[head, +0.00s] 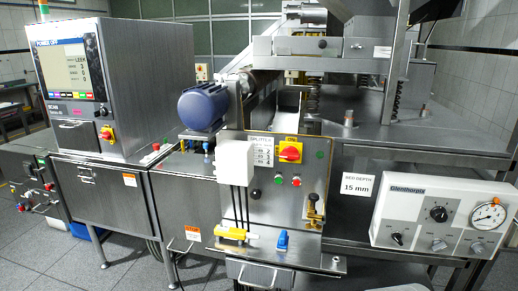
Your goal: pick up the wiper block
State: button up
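A small blue block-shaped piece (282,242) stands on the narrow metal ledge (312,262) at the front of the machine in the head view. It looks like the wiper block, but it is too small to be certain. A yellow, elongated piece with a pale end (234,233) lies to its left on the same ledge, apart from it. My gripper does not show in this view.
A panel with a red and yellow switch (290,150) rises behind the ledge, with a brass fitting (314,212) at its right. A white box (234,160) with hanging cables is at left. A dial-and-gauge unit (438,215) stands right. Tiled floor (120,272) is open at lower left.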

aim_at(283, 238)
jog(key=i+j+u, duration=0.45)
jog(key=i, duration=0.45)
jog(key=j, duration=0.1)
